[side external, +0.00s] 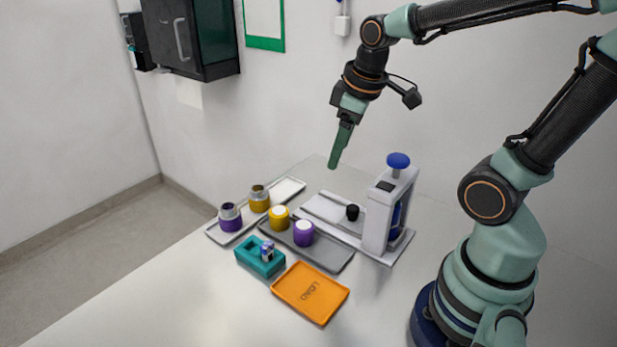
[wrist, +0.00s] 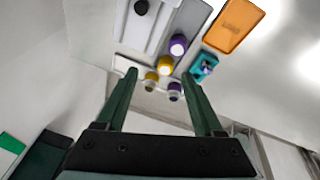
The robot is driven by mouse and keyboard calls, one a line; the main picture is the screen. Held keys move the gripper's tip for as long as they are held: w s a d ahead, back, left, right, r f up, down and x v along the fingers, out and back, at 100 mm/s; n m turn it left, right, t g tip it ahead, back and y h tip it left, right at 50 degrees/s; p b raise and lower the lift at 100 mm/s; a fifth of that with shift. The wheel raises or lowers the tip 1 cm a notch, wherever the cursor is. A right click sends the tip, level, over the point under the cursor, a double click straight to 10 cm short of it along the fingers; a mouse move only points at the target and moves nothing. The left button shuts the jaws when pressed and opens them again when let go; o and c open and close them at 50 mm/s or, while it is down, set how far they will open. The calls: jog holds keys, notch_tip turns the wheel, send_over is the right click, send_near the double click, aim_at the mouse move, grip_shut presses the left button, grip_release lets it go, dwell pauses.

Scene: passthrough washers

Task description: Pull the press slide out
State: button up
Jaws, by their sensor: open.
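The press (side external: 388,215) is a pale upright frame with a blue knob (side external: 398,160) on top, standing at the right rear of the table. Its light grey slide (side external: 325,208) lies low to the left of the frame and carries a black knob (side external: 352,212). In the wrist view the black knob (wrist: 141,7) and slide (wrist: 138,30) show at the top edge, and the rest of the press is cut off. My gripper (side external: 336,155) hangs in the air above and behind the slide, pointing down. The wrist view shows its green fingers (wrist: 160,75) apart, with nothing held.
A grey tray (side external: 335,262) with yellow and purple cups stands in front of the slide. A white tray (side external: 290,189) with two more cups is at left. A teal holder (side external: 258,262) and orange load tray (side external: 311,305) lie nearer. The front table is clear.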

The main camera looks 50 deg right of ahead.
aim_at(353, 207)
jog(key=d+f+n+g, duration=0.3)
jog(key=d+f+n, duration=0.2)
jog(key=d+f, duration=0.25)
jog(key=shift+y, duration=0.3)
jog(key=f, duration=1.1)
jog(key=shift+w+d+f, duration=0.1)
jog(key=shift+w+f, duration=0.05)
jog(key=shift+w, duration=0.05)
grip_shut()
dwell(0.7)
